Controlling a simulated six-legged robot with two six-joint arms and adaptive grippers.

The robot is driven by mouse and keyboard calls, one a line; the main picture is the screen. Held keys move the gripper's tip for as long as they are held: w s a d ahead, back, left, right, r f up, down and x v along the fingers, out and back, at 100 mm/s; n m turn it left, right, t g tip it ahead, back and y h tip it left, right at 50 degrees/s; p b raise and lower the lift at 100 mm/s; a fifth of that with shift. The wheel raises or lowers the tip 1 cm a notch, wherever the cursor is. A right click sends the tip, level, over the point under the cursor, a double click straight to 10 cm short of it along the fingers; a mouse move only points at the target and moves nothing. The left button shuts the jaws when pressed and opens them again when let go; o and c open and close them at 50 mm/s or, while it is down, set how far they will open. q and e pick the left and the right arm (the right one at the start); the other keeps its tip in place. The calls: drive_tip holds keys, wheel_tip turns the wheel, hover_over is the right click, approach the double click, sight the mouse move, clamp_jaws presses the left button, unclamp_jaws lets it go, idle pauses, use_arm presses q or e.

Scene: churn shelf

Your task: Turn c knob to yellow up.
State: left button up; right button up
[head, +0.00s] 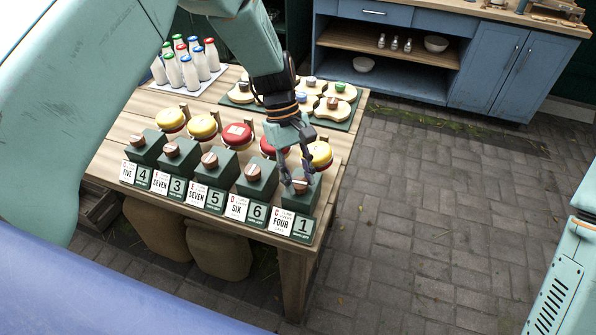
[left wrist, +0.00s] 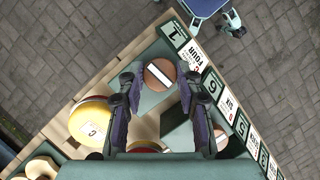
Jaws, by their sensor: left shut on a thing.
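The c knob (head: 301,186) is a brown round knob on the rightmost green block, above the FOUR card (head: 283,221) and number 1 tag. In the left wrist view the knob (left wrist: 160,74) shows a white bar lying at a slant. My left gripper (head: 299,182) points down at it, with its fingers on both sides of the knob, shut on it. The c disc (head: 320,154) behind the block is yellow on top; in the left wrist view this disc (left wrist: 92,122) carries a C label and has a red edge. My right gripper is out of view.
Other knob blocks stand in a row to the left, with yellow and red discs (head: 237,135) behind them. A tray of milk bottles (head: 190,66) and a green tray of wooden pieces (head: 345,118) lie farther back. The paved floor (head: 430,220) to the right is clear.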

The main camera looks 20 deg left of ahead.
use_arm(q)
drive_tip(key=shift+m, duration=0.6)
drive_tip(key=o, duration=1.2)
drive_tip(key=shift+c, duration=0.2)
drive_tip(key=v, duration=1.2)
drive_tip(key=shift+w+d, duration=0.2)
